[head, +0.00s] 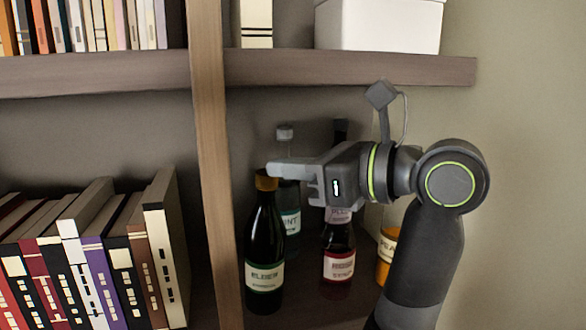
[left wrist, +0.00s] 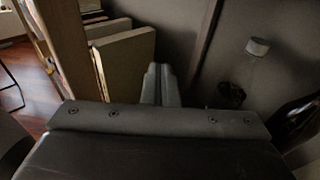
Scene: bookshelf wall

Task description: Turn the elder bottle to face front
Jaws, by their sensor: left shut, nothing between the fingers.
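The elder bottle (head: 264,235) is dark with an orange cap and stands upright on the lower shelf, just right of the wooden divider. Its white ELDER label shows toward the head camera, roughly centred on the bottle. My left gripper (head: 275,170) is shut and empty, its fingers pointing left at about the height of the cap. The fingertips overlap the cap's right edge in the head view; I cannot tell whether they touch. The shut fingers also show in the left wrist view (left wrist: 160,85). My right gripper is not in view.
A clear bottle with a mint label (head: 290,220) stands behind the elder bottle. A dark red-labelled bottle (head: 338,265) and an orange one (head: 384,260) stand to the right. The divider (head: 212,190) and several books (head: 120,260) are at the left. The upper shelf (head: 350,68) lies above.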

